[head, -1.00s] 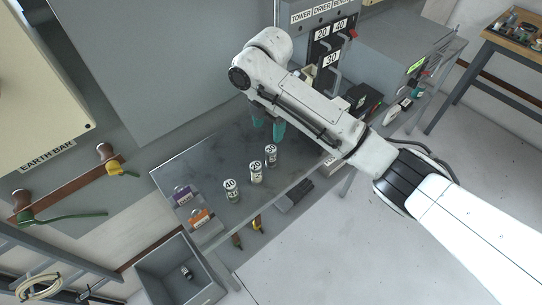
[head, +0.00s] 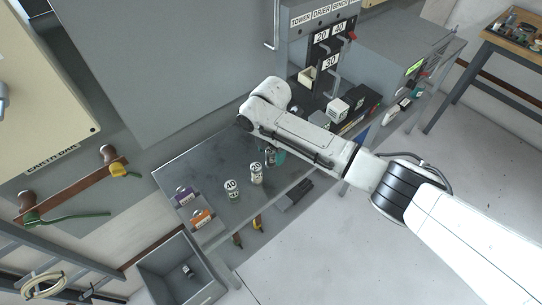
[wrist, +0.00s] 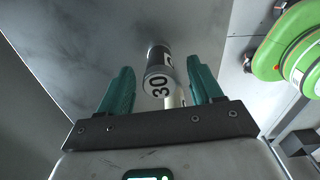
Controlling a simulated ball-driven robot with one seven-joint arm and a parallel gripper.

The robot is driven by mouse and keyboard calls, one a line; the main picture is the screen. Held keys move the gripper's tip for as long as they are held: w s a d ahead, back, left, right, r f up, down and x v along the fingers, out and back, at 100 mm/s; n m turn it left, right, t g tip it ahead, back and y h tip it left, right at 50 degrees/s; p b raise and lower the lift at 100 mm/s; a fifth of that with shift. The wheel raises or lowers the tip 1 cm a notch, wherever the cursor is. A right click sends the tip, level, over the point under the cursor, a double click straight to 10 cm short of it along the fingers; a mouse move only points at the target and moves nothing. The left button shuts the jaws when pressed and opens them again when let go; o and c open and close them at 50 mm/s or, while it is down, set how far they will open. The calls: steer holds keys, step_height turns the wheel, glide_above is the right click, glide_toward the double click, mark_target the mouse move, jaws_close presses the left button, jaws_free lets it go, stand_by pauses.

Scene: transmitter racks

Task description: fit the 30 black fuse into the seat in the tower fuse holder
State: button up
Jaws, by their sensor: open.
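In the head view this fuse (head: 268,158) is partly hidden by my gripper (head: 276,157) on the grey bench.
A fuse marked 40 (head: 232,188) and another fuse (head: 256,172) stand close by in the row. Purple (head: 186,196) and orange (head: 202,218) boxes sit at the bench's left end. A grey bin (head: 180,268) is below.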

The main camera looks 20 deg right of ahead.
steer(key=shift+c, duration=0.5)
steer(key=c, duration=1.1)
